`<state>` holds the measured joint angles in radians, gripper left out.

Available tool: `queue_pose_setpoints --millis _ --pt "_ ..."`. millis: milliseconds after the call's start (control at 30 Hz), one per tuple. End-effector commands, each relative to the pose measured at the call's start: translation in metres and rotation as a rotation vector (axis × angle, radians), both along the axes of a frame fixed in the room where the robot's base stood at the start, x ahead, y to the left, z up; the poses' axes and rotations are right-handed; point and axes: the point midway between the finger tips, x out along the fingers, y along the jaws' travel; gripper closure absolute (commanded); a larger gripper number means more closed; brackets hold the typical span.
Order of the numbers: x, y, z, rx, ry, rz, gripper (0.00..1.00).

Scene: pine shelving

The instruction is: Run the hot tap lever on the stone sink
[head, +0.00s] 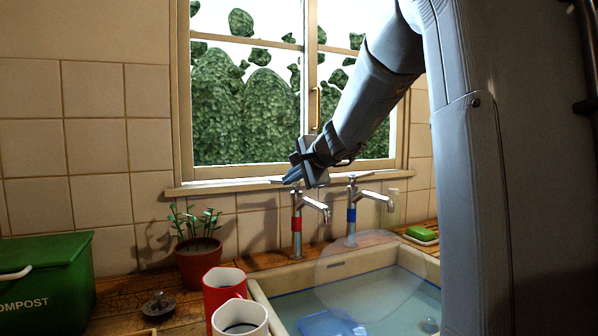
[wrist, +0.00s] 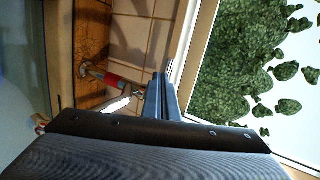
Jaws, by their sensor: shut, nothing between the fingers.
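The hot tap (head: 297,222), with a red band, stands at the back of the stone sink (head: 300,274), its spout pointing right. The cold tap (head: 351,214), with a blue band, stands to its right. My gripper (head: 290,178) is shut and empty, its fingertips right above the hot tap's top. The hot lever is mostly hidden by the gripper in the head view. In the wrist view the red-banded tap (wrist: 112,79) lies left of my closed fingers (wrist: 163,92), and a bit of metal shows by the fingertips. I cannot tell whether they touch the lever.
A potted plant (head: 198,252), a red mug (head: 222,288) and a white mug (head: 240,318) stand left of the sink. A green compost bin (head: 45,282) is at far left. Green soap (head: 422,234) lies at right. The window (head: 250,100) is close behind my gripper.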

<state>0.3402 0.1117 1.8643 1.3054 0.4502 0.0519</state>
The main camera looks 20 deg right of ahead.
Motion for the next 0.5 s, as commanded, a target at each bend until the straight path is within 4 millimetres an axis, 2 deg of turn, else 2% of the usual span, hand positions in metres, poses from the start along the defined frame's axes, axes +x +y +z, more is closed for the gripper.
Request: queue_pose_setpoints --millis 200,500 --pt "0.028 0.005 -0.006 0.000 0.001 0.001 1.00" --pt "0.041 0.006 -0.009 -0.001 0.001 0.000 1.00"
